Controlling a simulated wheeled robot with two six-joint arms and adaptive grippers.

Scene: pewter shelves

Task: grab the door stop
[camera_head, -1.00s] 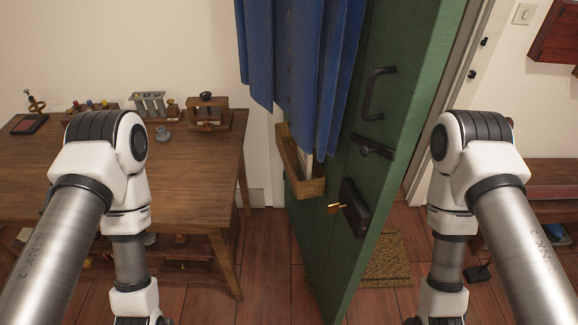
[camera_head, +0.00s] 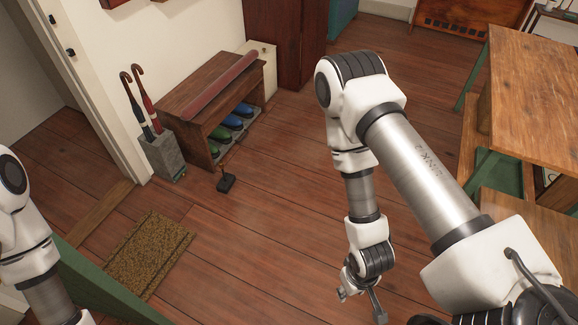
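A small dark block with a thin upright handle, which looks like the door stop (camera_head: 226,183), sits on the wooden floor in front of a low shoe bench. My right gripper (camera_head: 361,304) hangs low at the bottom centre, to the right of the block and well apart from it. Its fingers are spread, with nothing visible between them. My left arm shows at the left edge, but its gripper is out of the frame.
The shoe bench (camera_head: 171,101) holds several shoes. An umbrella stand (camera_head: 161,157) is beside it. A doormat (camera_head: 150,254) lies near the green door (camera_head: 100,294). A wooden table (camera_head: 535,85) stands at the right. The middle floor is clear.

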